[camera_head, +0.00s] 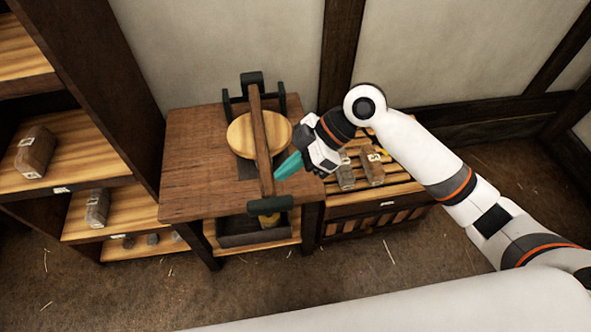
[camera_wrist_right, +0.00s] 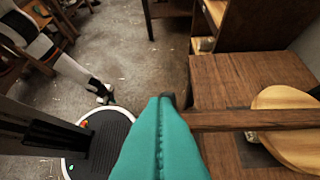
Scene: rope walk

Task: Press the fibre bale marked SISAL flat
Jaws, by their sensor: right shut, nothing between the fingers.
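A wooden press stands on the brown table (camera_head: 190,160), with a round pale press plate (camera_head: 240,137) and a long dark lever beam (camera_head: 261,130) across it. The plate and beam also show in the wrist view (camera_wrist_right: 285,97) (camera_wrist_right: 235,119). A small light patch shows under the plate's edge in the wrist view; I cannot tell if it is the SISAL bale. No marking is readable as SISAL. My right gripper (camera_head: 289,167) has teal fingers, shut and empty, close beside the beam's near half; contact is unclear. My left gripper (camera_wrist_right: 104,93) seems to show small in the wrist view.
Brown labelled bales lie on the left shelves (camera_head: 35,152) (camera_head: 97,208). Two more (camera_head: 345,172) (camera_head: 372,166) lie on a slatted stand right of the table. A dark tray (camera_head: 235,236) sits under the table. The front floor is mostly clear.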

